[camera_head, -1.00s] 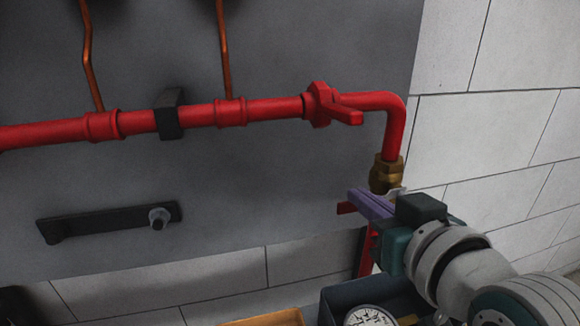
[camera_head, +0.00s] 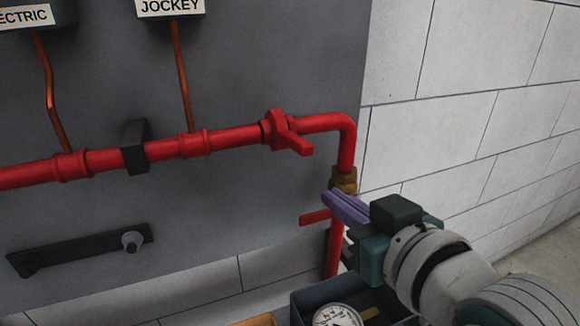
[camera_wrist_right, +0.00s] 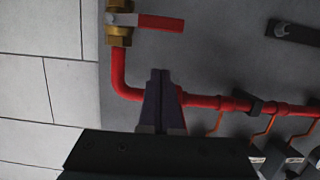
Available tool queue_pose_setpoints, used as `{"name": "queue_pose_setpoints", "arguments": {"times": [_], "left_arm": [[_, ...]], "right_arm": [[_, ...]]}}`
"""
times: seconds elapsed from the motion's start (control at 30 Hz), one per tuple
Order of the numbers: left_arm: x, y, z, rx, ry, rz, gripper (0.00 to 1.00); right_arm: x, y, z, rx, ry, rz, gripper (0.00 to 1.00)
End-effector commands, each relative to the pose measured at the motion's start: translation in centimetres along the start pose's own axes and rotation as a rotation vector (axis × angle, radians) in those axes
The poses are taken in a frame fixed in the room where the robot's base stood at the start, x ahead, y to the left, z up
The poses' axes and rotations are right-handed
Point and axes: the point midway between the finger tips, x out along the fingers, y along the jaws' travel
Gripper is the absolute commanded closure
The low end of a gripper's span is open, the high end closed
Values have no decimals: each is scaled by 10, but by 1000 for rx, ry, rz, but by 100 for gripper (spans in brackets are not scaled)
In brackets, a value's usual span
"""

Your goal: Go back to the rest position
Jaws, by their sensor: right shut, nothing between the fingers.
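My right gripper (camera_head: 345,207) comes in from the lower right in the head view. Its purple fingers are together with nothing between them. Their tips appear just below the brass fitting (camera_head: 344,180) at the lower end of the red pipe's bend; I cannot tell whether they touch. In the right wrist view the closed fingers (camera_wrist_right: 160,100) overlap the red pipe (camera_wrist_right: 205,101) behind them. My left gripper is not in view.
A second red lever (camera_head: 315,217) is lower, left of my fingers. A dark bin with a gauge (camera_head: 337,315) stands below. The white block wall (camera_head: 440,130) at right is clear.

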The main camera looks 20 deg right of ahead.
Motion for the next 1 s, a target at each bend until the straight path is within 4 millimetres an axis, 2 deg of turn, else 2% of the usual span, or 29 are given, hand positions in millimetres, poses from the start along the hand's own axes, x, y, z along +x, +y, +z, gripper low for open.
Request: {"name": "queue_pose_setpoints", "arguments": {"times": [0.1,0.3,0.63,0.77,0.87,1.0], "left_arm": [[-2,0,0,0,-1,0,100],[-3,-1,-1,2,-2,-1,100],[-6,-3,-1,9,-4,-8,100],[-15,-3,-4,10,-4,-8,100],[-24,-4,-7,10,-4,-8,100],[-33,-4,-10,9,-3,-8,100]], "right_arm": [[-26,0,0,-1,-2,0,100],[-53,0,0,0,2,0,100],[-64,-1,0,-2,-33,-8,100],[-75,-5,10,-12,-194,-36,100],[-97,-8,22,-29,-387,-62,100],[-139,-10,39,-53,-653,-87,100]]}}
